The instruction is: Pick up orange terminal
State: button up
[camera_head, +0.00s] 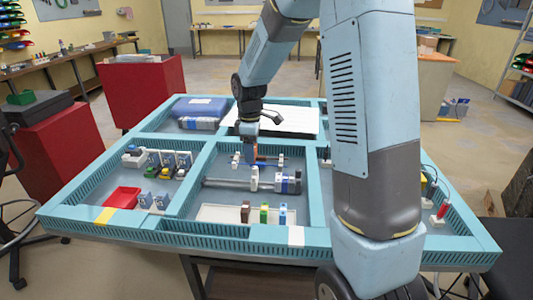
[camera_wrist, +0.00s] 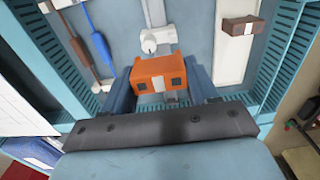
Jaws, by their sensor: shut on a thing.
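The orange terminal (camera_wrist: 160,76) is a small block with dark square openings, seen in the wrist view between the two blue fingers of my gripper (camera_wrist: 162,88). The gripper is shut on it. In the head view the orange terminal (camera_head: 250,156) shows as a small orange patch below my gripper (camera_head: 250,148), over the middle compartment of the blue-framed table. Whether it touches the surface below cannot be told.
A grey cylinder assembly (camera_head: 236,184) lies in the middle compartment. Brown (camera_head: 245,213), green (camera_head: 264,214) and blue (camera_head: 283,215) terminals stand in front of it. A red tray (camera_head: 122,198) sits at left. Slotted blue walls (camera_head: 200,238) divide the table.

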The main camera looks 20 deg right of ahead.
jog(key=w+a, duration=0.5)
jog(key=a, duration=0.7)
jog(key=s+r, duration=0.2)
jog(key=s, duration=2.5)
send_over(210, 215)
notch_tip(210, 215, down, 10)
jog(key=shift+w+f, duration=0.2)
notch_tip(210, 215, down, 3)
jog(key=shift+f, duration=0.15)
jog(key=shift+f, duration=0.25)
